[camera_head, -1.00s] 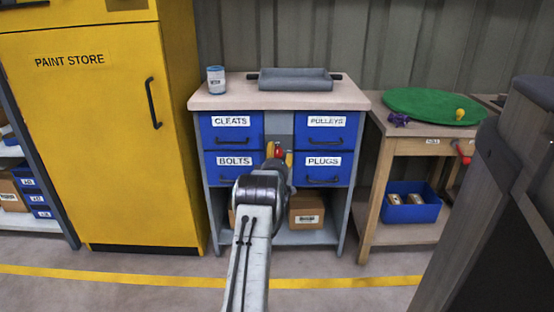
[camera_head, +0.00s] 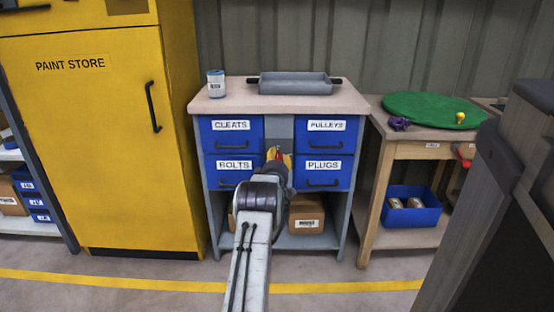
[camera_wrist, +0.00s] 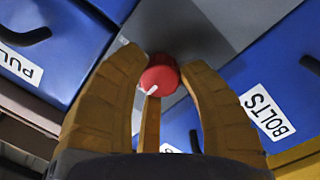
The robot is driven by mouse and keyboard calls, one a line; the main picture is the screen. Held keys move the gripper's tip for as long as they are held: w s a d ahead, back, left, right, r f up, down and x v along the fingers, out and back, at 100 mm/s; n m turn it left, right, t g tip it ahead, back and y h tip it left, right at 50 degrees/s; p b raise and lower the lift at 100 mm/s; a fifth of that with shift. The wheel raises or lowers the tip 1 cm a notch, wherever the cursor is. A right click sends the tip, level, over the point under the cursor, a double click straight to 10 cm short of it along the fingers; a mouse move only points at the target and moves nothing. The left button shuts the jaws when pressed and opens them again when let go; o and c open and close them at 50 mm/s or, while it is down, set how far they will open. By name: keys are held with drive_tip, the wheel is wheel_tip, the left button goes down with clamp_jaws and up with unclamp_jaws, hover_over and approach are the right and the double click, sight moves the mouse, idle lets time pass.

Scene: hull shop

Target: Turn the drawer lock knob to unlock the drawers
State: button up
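The red lock knob (camera_wrist: 159,78) is on the grey strip between the blue drawers, with a white pointer line toward the lower left in the wrist view. In the head view it is a small red spot (camera_head: 278,154), partly covered by my gripper. My gripper (camera_wrist: 165,66) has its tan fingertips on both sides of the knob, close against it, and looks shut on it. It also shows in the head view (camera_head: 279,156). The drawers are labelled CLEATS (camera_head: 231,134), PULLEYS (camera_head: 326,134), BOLTS (camera_head: 234,171) and PLUGS (camera_head: 324,172); all look closed.
A blue-white can (camera_head: 216,84) and a grey tray (camera_head: 292,86) stand on the cabinet top. A yellow paint store (camera_head: 100,170) is at the left. A wooden table (camera_head: 405,149) with a green disc (camera_head: 432,107) is at the right. Cardboard boxes lie below the drawers.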

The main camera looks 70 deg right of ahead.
drive_tip(key=c, duration=0.6)
drive_tip(key=shift+m, duration=0.3)
drive_tip(key=m, duration=0.3)
drive_tip(key=shift+r, duration=0.1)
drive_tip(key=shift+w+r+m, duration=0.1)
drive_tip(key=shift+m, duration=1.7)
drive_tip(key=shift+y, duration=0.3)
drive_tip(key=o, duration=0.9)
drive_tip(key=shift+w, duration=0.1)
drive_tip(key=shift+o, duration=1.4)
